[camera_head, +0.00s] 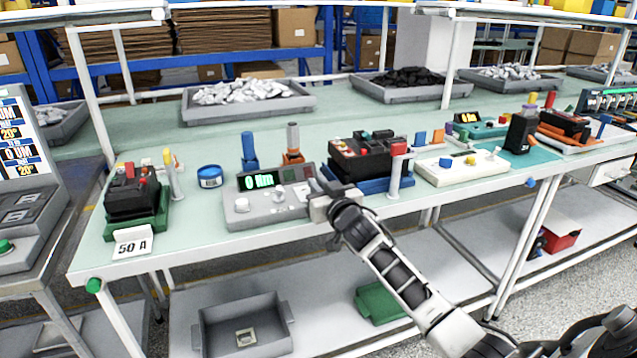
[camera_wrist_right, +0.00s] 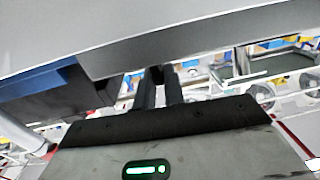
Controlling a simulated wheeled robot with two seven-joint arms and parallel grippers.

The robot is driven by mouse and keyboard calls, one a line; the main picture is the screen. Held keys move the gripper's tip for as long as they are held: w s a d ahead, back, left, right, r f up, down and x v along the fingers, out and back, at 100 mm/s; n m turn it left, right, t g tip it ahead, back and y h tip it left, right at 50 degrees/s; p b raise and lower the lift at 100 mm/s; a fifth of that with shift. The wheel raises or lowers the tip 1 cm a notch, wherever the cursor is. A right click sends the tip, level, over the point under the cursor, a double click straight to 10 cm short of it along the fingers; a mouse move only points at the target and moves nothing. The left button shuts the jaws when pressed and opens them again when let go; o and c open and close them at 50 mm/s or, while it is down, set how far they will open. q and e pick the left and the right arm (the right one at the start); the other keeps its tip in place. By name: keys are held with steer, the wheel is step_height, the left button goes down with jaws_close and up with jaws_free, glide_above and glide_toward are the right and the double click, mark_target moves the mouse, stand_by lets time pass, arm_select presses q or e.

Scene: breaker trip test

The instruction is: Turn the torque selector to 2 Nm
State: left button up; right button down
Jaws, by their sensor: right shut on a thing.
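The grey torque tester (camera_head: 262,216) stands on the bench, with a green "0 Nm" reading on its display (camera_head: 261,180). A pale round knob (camera_head: 242,206) and a smaller control (camera_head: 279,196) show on its sloped front. My right gripper (camera_head: 317,190) is at the right end of the tester, shut on what appears to be the torque selector, which its fingers hide. In the right wrist view its dark fingers (camera_wrist_right: 160,85) are close together, reaching to the underside of a grey surface (camera_wrist_right: 190,35). The selector's setting cannot be read. My left gripper is out of view.
A black breaker (camera_head: 362,160) on a blue base stands just behind and right of my gripper. Another breaker (camera_head: 132,198) on a green base stands left, by a "50 A" card (camera_head: 133,241). A blue round tin (camera_head: 210,176) and upright tools stand behind the tester.

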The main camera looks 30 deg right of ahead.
steer(key=shift+d+r+n+y+p, duration=0.15)
steer(key=shift+r+n+y+p, duration=0.05)
steer(key=shift+n+y+p, duration=0.25)
steer(key=shift+d+f+n+y+p, duration=0.15)
steer(key=shift+n+y+p, duration=0.45)
steer(key=shift+y, duration=0.65)
steer(key=n+y, duration=0.1)
steer(key=y, duration=0.1)
steer(key=shift+d+n+y+b, duration=0.2)
steer(key=shift+n+y+b, duration=0.1)
steer(key=shift+n, duration=0.05)
steer(key=shift+d+f+n+g+y+b, duration=0.15)
steer(key=shift+n+g+y+b, duration=0.15)
steer(key=shift+n+y+b, duration=0.45)
steer(key=shift+n+y, duration=0.35)
steer(key=shift+y, duration=0.5)
steer(key=shift+w+n+g+y+b, duration=0.1)
steer(key=shift+n+g+y+b, duration=0.4)
steer(key=shift+y+b, duration=0.25)
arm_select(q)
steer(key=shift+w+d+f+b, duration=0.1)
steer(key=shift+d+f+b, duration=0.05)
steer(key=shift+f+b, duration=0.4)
arm_select(e)
steer(key=shift+n+g+y, duration=0.4)
steer(key=shift+n+y, duration=0.1)
steer(key=shift+y, duration=0.15)
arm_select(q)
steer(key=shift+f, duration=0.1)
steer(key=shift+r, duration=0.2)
